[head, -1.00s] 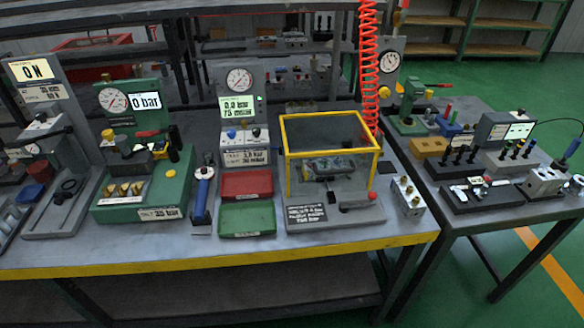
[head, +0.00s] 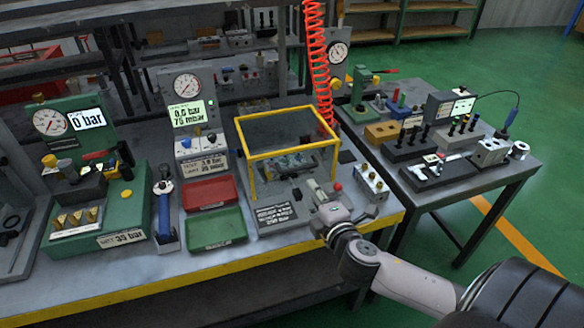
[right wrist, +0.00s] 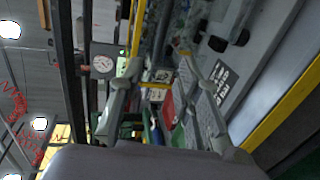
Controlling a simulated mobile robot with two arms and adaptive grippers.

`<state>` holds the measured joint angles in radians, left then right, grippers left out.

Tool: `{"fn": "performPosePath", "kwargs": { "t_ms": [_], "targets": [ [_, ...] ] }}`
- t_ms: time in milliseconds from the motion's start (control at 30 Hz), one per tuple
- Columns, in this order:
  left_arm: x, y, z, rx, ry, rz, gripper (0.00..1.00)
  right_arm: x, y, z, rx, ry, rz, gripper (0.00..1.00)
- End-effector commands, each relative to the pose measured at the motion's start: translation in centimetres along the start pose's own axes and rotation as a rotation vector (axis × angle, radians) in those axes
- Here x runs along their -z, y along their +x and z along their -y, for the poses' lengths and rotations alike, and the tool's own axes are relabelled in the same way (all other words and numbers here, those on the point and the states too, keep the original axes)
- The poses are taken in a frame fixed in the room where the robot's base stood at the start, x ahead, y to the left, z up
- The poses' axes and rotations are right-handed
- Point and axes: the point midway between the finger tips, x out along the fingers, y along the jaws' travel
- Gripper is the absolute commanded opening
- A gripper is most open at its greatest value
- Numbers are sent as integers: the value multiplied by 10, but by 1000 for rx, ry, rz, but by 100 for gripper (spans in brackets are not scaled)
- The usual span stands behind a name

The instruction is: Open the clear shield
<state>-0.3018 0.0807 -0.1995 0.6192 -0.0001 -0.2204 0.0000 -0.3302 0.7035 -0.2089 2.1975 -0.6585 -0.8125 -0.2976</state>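The clear shield (head: 285,130) is a see-through box with a yellow frame on the main bench, closed over a grey fixture (head: 290,163) in the head view. Its yellow frame also shows at the top of the right wrist view (right wrist: 137,32). My right gripper (head: 318,189) is in front of the shield's lower right corner, over the front of the fixture's base. In the right wrist view its two fingers (right wrist: 160,70) stand apart with nothing seen between them. Contact with the shield cannot be told. My left gripper is not in view.
Red tray (head: 208,192) and green tray (head: 216,230) lie left of the shield. A red coiled hose (head: 316,60) hangs behind its right side. A grey valve block (head: 371,184) stands right of my gripper. A second table (head: 460,185) is at right.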

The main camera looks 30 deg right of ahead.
Motion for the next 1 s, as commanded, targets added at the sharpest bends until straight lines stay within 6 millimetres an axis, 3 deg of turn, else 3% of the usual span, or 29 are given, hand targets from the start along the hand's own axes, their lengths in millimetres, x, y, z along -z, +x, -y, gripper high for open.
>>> {"fn": "performPosePath", "kwargs": {
  "t_ms": [200,500,700,1000],
  "targets": [
    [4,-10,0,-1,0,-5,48,0,51,-3,-2,1,2,31],
    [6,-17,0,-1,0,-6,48,0,110,-2,0,3,0,31],
    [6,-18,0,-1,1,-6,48,0,131,0,2,3,0,31],
    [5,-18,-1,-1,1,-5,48,1,136,1,2,3,-2,31]
  ]
}}
